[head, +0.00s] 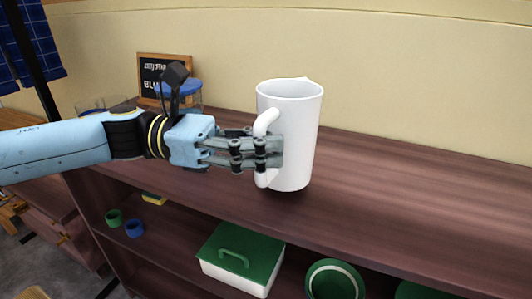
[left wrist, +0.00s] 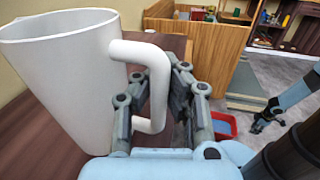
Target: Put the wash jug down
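The wash jug (head: 296,135) is a tall white jug with a loop handle, upright over the brown wooden top. My left gripper (head: 268,152) comes in from the left, with its fingers shut on the handle. In the left wrist view, the jug (left wrist: 65,85) fills the left side and its handle (left wrist: 155,80) passes between the fingers of my left gripper (left wrist: 155,105). A dark shadow lies at the jug's base; I cannot tell whether the base touches the top. My right gripper (left wrist: 264,114) shows small and dark at the right of the left wrist view; its finger state is unclear.
The wooden top (head: 420,200) is clear right of the jug. Behind my gripper stand a blue-lidded jar (head: 180,88) and a black sign (head: 150,72). The shelf below holds a green-lidded box (head: 240,255), a green round item (head: 335,280) and small cups. A plain wall (head: 400,70) backs the top.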

